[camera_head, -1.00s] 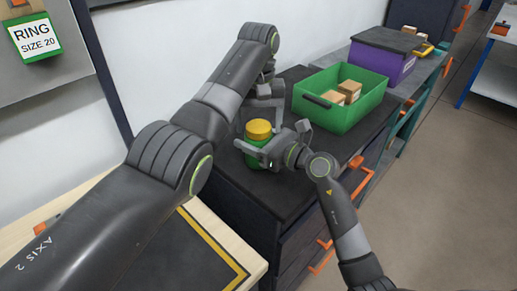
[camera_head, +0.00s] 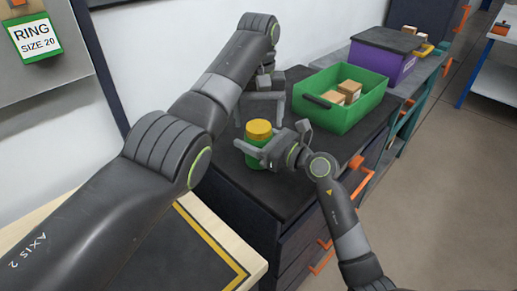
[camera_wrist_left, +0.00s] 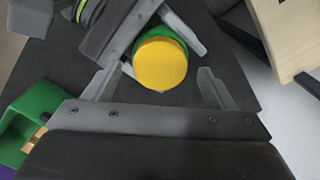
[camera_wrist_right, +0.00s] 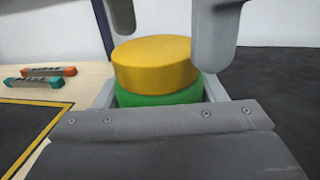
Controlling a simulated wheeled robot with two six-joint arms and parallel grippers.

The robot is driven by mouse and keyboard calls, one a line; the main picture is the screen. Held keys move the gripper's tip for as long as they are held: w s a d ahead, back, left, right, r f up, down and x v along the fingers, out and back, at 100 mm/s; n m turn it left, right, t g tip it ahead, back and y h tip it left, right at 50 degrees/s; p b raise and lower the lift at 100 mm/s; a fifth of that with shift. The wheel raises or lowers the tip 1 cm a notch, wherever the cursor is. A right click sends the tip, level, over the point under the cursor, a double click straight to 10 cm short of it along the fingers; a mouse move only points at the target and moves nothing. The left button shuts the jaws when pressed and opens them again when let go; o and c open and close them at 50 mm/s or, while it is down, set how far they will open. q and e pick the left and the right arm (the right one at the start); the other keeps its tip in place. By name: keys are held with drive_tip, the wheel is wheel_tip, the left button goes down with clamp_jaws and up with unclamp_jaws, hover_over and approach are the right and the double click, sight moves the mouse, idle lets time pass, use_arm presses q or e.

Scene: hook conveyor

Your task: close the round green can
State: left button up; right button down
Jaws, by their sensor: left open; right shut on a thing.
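The round green can (camera_head: 254,141) stands upright on the dark cabinet top with its yellow lid (camera_head: 258,130) on its mouth. My right gripper (camera_head: 256,151) is shut around the can's body from the right. My left gripper (camera_head: 261,118) is open above and behind the can. In the left wrist view the lid (camera_wrist_left: 160,63) shows between and beyond the open fingers. In the right wrist view the lid (camera_wrist_right: 155,63) sits over the green body (camera_wrist_right: 160,96), and the left fingers hang at either side, higher up. I cannot tell whether the lid is fully tight.
A green bin (camera_head: 346,115) with cardboard boxes stands behind right on the dark cabinet top (camera_head: 287,188). A purple crate (camera_head: 379,65) with a dark lid is farther back. A wooden table (camera_head: 252,263) is in front left. A wall rises behind my left arm.

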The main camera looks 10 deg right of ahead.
use_arm(q)
drive_tip(key=shift+r, duration=1.4)
drive_tip(key=shift+c, duration=0.5)
drive_tip(key=shift+r, duration=1.75)
drive_tip(key=shift+f, duration=0.15)
drive_tip(key=shift+f, duration=3.9)
